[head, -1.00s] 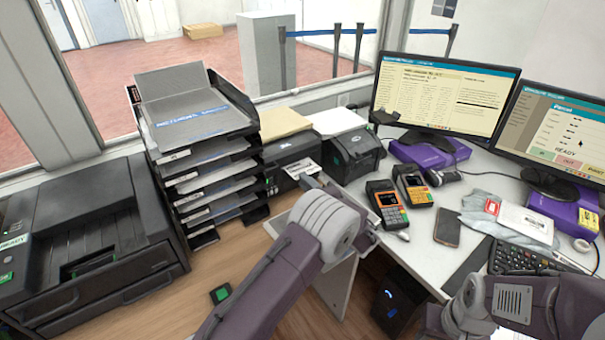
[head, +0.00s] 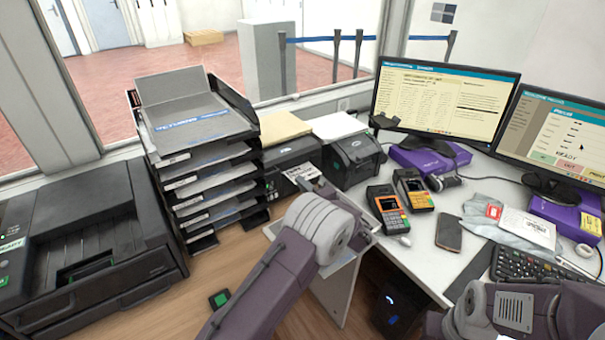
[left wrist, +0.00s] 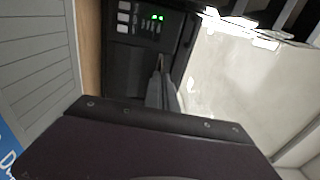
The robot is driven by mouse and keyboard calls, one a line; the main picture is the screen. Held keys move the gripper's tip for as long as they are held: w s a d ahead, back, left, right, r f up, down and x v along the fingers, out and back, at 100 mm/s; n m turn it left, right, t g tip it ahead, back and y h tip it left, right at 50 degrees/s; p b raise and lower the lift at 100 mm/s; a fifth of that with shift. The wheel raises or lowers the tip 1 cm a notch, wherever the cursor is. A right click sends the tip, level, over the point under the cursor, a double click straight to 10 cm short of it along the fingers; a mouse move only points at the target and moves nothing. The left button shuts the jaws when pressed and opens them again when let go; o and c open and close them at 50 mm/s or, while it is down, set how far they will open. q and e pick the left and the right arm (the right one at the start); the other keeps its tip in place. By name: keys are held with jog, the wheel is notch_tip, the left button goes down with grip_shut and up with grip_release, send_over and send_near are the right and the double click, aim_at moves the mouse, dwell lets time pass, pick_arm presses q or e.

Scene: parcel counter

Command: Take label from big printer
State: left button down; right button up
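Two dark label printers stand behind my left arm. The left one (head: 284,158) has a white printed label (head: 303,173) at its front. The other printer (head: 352,157) stands to its right. I cannot tell for sure which is the big one. My left gripper (head: 312,186) is just in front of the label, mostly hidden by its wrist. In the left wrist view my left gripper's fingers (left wrist: 163,85) are close together, with nothing visible between them, before a dark printer panel with green lights (left wrist: 145,22). My right arm shows at lower right; its gripper is out of view.
A stack of paper trays (head: 213,185) and a large black office printer (head: 90,245) stand left. Card terminals (head: 388,208), a phone (head: 449,234), monitors (head: 443,98) and a keyboard (head: 525,266) fill the right desk. Bare wood lies below the trays.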

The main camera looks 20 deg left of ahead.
pick_arm(q)
jog(key=r, duration=0.2)
jog(key=d+r+p, duration=0.1)
jog(key=shift+s, duration=0.4)
jog(key=shift+r, duration=0.1)
jog(key=s+d+r+p, duration=0.1)
jog(key=r+p, duration=0.1)
jog(key=s+d+r+p, duration=0.1)
jog(key=d+p, duration=0.1)
jog(key=shift+s+r, duration=0.2)
jog(key=shift+r, duration=0.2)
